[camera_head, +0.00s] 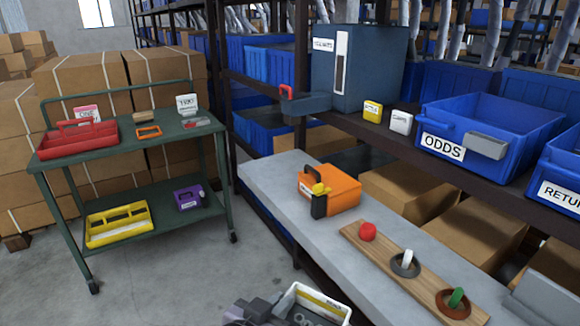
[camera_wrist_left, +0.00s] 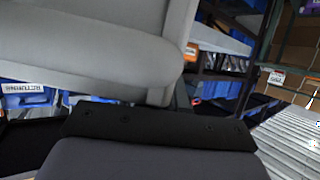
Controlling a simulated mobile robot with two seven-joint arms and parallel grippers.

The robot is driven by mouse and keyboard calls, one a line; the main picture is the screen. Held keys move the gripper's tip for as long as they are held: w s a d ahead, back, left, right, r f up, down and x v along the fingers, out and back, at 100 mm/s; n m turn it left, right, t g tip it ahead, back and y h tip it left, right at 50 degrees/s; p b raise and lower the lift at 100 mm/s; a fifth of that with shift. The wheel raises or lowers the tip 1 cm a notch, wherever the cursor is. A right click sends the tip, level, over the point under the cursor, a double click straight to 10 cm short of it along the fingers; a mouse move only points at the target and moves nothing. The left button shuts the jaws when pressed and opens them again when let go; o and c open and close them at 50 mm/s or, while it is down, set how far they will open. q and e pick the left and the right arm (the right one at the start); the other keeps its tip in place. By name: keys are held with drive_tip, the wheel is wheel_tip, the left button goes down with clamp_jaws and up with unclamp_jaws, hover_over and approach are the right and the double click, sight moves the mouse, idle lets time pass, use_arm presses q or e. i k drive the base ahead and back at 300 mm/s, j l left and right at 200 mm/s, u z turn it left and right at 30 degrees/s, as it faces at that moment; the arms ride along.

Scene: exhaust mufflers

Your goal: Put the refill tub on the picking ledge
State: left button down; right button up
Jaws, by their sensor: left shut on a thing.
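In the left wrist view, a dark gripper part fills the bottom and a pale grey shape hides much of the top. My right gripper is not in view.
An orange case (camera_head: 345,187) and a wooden board (camera_head: 420,272) with coloured rings stand on the ledge. Bare ledge lies left of the case. A blue ODDS bin (camera_head: 530,115) sits on the shelf above. A green cart (camera_head: 140,192) stands at left.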

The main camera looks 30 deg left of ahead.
sight(285, 169)
drive_tip(key=i+j+z, duration=0.25)
drive_tip(key=j+z, duration=0.2)
drive_tip(key=j, duration=1.5)
drive_tip(key=j+z, duration=0.4)
drive_tip(key=j, duration=1.55)
drive_tip(key=i+j, duration=0.1)
drive_tip(key=i, duration=0.25)
drive_tip(key=i+j, duration=0.1)
drive_tip(key=i, duration=0.25)
drive_tip(key=l+z, duration=0.05)
